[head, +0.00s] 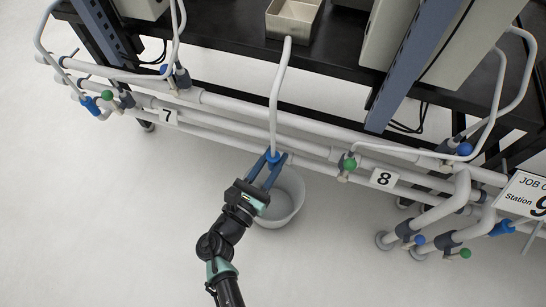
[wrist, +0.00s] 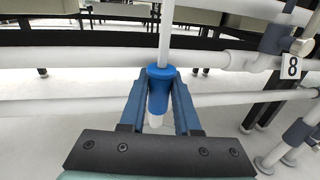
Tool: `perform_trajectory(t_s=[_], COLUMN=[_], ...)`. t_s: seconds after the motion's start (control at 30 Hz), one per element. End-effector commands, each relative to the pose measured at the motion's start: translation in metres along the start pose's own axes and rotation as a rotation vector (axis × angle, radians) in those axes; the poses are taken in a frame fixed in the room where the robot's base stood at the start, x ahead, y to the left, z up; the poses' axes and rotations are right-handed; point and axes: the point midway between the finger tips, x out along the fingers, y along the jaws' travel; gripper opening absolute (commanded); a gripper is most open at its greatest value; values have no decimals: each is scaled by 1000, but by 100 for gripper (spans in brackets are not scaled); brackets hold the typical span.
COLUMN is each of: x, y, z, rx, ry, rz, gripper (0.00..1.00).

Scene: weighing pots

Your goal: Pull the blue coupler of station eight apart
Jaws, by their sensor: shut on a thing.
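The blue coupler (head: 272,155) hangs at the lower end of a white hose (head: 278,95), left of the station 8 sign (head: 383,178).
A white bucket (head: 290,200) stands on the floor below the coupler. White pipes (head: 230,105) run across behind it. A green-knobbed valve (head: 349,164) sits to the right. A tray (head: 292,20) stands on the black bench above. The floor on the left is clear.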

Motion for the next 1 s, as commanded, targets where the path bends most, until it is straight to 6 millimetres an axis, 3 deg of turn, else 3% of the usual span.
perform_trajectory(t_s=[0.5, 0.83, 1.0], x=[-1, -1, -1], y=[0, 0, 0], z=[0, 31, 36], rx=[-2, -2, -2], ry=[1, 2, 0], rz=[1, 0, 0], gripper=[0, 0, 0])
